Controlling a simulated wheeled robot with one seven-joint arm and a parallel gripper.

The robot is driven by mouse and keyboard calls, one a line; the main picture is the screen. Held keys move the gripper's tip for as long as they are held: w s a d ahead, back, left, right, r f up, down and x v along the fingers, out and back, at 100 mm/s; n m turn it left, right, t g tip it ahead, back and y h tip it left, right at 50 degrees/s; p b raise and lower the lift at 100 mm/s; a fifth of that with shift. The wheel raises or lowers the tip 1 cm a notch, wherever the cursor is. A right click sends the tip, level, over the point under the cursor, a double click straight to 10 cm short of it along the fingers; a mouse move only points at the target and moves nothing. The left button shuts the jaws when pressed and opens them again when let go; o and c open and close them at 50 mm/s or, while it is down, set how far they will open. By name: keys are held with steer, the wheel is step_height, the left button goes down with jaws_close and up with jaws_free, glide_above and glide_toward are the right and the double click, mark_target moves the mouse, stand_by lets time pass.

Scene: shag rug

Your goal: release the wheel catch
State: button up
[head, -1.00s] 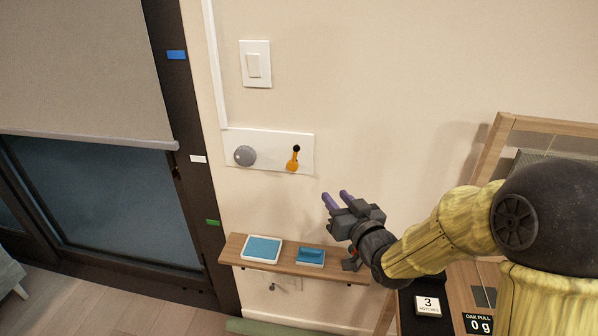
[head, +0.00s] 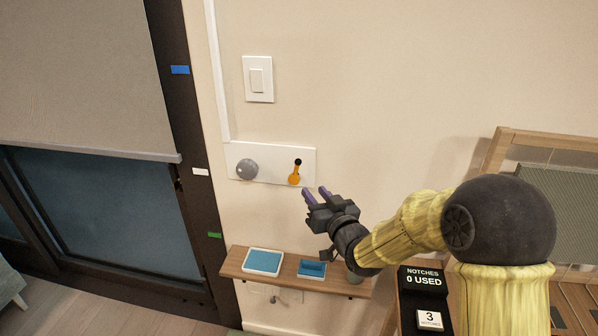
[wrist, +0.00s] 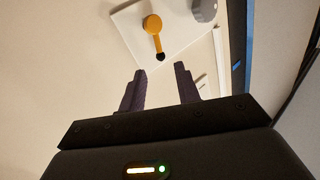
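An orange lever (head: 294,178) with a black ball end is mounted on a white wall plate (head: 272,174). In the head view the ball end points up. A round grey knob (head: 247,169) sits on the same plate, left of the lever. My gripper (head: 314,190) is open and empty, just below and right of the lever. In the wrist view the lever (wrist: 157,38) shows ahead of my gripper (wrist: 160,70), its black end lined up with the gap between the fingers. Contact is not visible. The grey knob (wrist: 204,10) is partly cut off at the top edge.
A wooden shelf (head: 340,286) below the plate holds a blue-topped tray (head: 264,262) and a blue block (head: 312,268). A light switch (head: 257,79) is above. A sign (head: 423,279) reads "NOTCHES 0 USED". A shaded window (head: 100,215) is left.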

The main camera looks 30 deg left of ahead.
mark_target(297, 170)
steer(key=p+x, duration=0.1)
steer(key=x, duration=0.9)
steer(key=shift+w+a+f+p, duration=0.1)
steer(key=shift+w+a+p, duration=0.05)
steer(key=shift+w+p, duration=0.3)
jaws_close()
